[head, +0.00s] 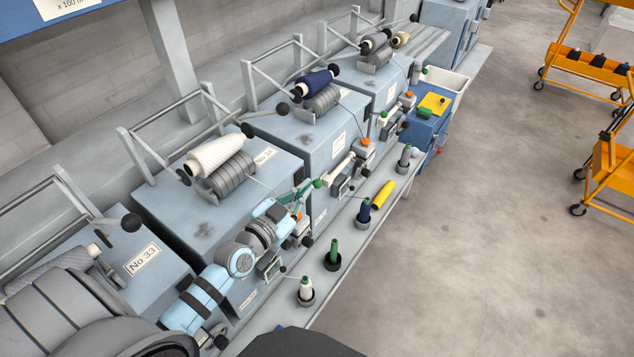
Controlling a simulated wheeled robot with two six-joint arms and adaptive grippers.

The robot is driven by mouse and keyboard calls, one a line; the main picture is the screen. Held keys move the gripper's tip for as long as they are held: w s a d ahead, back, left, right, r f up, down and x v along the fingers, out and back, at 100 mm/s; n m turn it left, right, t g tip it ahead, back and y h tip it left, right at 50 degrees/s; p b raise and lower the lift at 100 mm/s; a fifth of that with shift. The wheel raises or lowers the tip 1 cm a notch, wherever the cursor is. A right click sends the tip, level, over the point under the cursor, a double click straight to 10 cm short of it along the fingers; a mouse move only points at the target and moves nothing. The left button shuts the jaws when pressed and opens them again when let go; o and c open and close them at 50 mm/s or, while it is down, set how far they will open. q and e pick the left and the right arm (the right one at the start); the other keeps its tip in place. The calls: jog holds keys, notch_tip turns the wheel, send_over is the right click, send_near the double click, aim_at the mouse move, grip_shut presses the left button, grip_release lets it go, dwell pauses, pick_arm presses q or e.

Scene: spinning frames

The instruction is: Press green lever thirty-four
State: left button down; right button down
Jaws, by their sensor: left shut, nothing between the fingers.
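My left gripper (308,187) is shut and empty, its greenish fingers pointing up and right along the machine fronts. Its tips appear close to a green knob (317,184); I cannot tell whether they touch. The knob lies in line with a pale bar (340,169) on the front of the machine with the dark blue bobbin. The nearest machine's plate (142,260) reads No 33. The plate (265,156) on the machine with the white bobbin is too small to read surely. My left arm hides part of that machine's front. My right gripper is out of view.
A grey ledge (345,235) below the machines carries upright spools, including a white one (306,290), a green one (334,253) and a blue one (364,210). A yellow cylinder (382,195) lies there. Orange carts (612,165) stand right. The floor between is clear.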

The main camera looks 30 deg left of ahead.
pick_arm(q)
jog(key=b, duration=0.1)
send_over(318, 185)
jog(key=s+d, duration=0.2)
jog(key=s, duration=0.1)
jog(key=f+b, duration=0.2)
jog(key=a+f+b, duration=0.1)
jog(key=f, duration=0.1)
jog(key=shift+w+b, duration=0.3)
jog(key=shift+w, duration=0.05)
jog(key=shift+a+f, duration=0.15)
jog(key=shift+f, duration=0.1)
jog(key=shift+w, duration=0.15)
jog(key=shift+r, duration=0.1)
jog(key=shift+f+m+b, duration=0.25)
jog(key=shift+m+b, duration=0.05)
jog(key=shift+b, duration=0.1)
